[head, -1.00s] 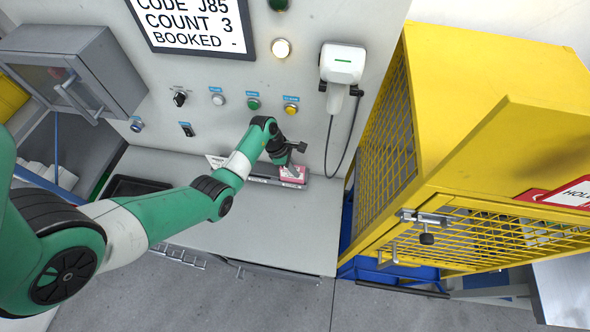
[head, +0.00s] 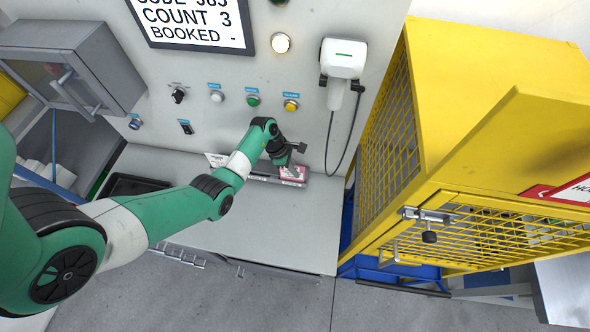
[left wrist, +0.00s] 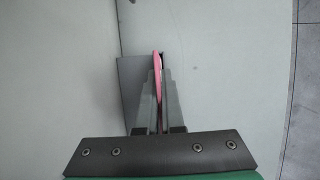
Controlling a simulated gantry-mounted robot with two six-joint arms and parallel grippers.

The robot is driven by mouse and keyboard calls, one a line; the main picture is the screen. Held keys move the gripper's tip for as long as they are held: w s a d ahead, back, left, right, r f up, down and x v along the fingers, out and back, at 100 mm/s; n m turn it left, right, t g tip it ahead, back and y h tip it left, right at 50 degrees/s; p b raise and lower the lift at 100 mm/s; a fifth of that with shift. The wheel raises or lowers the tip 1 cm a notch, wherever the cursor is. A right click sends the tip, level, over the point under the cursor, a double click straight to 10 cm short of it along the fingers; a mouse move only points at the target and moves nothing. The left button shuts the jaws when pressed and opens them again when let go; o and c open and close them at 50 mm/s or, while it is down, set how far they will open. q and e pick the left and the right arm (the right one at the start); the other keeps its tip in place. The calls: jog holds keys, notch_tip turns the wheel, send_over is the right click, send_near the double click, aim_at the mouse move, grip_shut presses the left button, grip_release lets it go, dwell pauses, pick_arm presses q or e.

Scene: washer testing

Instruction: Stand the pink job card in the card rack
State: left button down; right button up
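The pink job card (head: 293,175) stands roughly upright at the right end of the low dark card rack (head: 259,178), at the back of the grey worktop. My left gripper (head: 291,164) is above it, with its fingers around the card. In the left wrist view the card (left wrist: 157,62) shows edge-on, shut between the two fingers (left wrist: 159,88). The grey rack (left wrist: 130,72) lies just left of and behind the fingers there. I cannot tell whether the card's lower edge is seated in a slot. My right gripper is not in view.
A white card (head: 216,159) stands at the rack's left. A black tray (head: 135,185) is on the worktop's left. Buttons, a screen (head: 190,22) and a corded scanner (head: 343,60) are on the panel. A yellow mesh cage (head: 440,190) stands right. The worktop's front (head: 250,225) is clear.

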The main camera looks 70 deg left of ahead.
pick_arm(q)
jog(key=shift+f, duration=0.4)
jog(key=c, duration=1)
grip_release()
jog(key=p+v, duration=0.2)
jog(key=v, duration=0.9)
jog(key=shift+s+a+r+p, duration=0.15)
jog(key=shift+r+p, duration=0.15)
jog(key=shift+p, duration=0.1)
